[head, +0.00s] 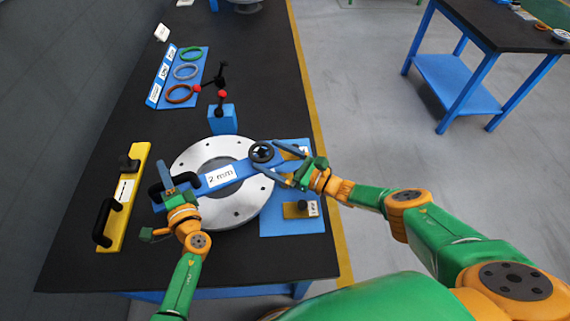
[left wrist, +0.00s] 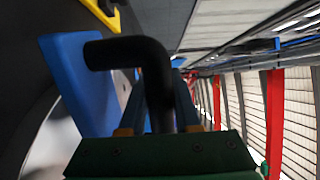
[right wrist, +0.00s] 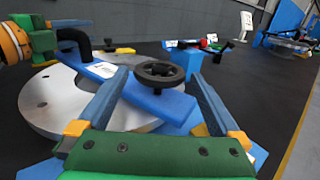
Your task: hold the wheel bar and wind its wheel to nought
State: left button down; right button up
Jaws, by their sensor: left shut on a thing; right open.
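The blue wheel bar (head: 235,173), labelled "2 mm", lies across the silver flanged ring (head: 185,155). A black handle stands at its left end, and a black handwheel (head: 262,151) sits at its right end. My left gripper (head: 168,185) is shut on the black handle, which fills the left wrist view (left wrist: 155,80) between the fingers. My right gripper (head: 288,163) is open, its fingers on either side of the handwheel. In the right wrist view the handwheel (right wrist: 159,73) lies between and beyond the fingertips; I cannot tell whether they touch it.
A yellow bar (head: 125,200) with black handles lies at the left. A blue rack (head: 178,85) holds green, grey and orange rings. A blue block (head: 222,119) with a red-knobbed lever stands behind the ring. A blue plate (head: 290,226) with a yellow piece lies at the right.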

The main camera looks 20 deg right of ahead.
jog(key=v, duration=1)
jog(key=shift+s+r, duration=0.1)
